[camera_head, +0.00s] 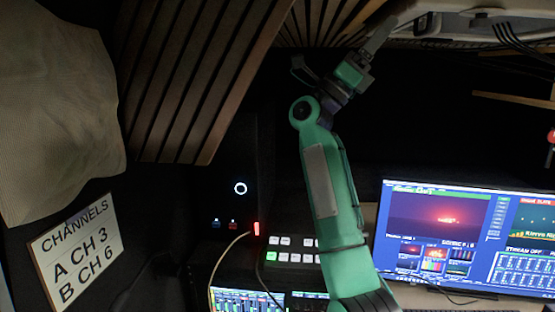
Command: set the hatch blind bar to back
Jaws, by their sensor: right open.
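My right arm rises from the bottom centre, and my right gripper (380,36) is near the top, right of centre. It is open, with nothing seen between its fingers. It is close to the lower left edge of a pale housing (455,22) at the top right; I cannot tell whether they touch. I cannot surely pick out the hatch blind bar. A thin light wooden bar (512,99) shows at the right edge in front of a dark area. My left gripper is not in view.
Wooden slats (190,75) and a pale cloth (55,110) fill the upper left. A channels sign (75,250) is at lower left. A switcher panel (290,250) and a lit monitor (470,238) stand below. Dark cables (515,38) hang at top right.

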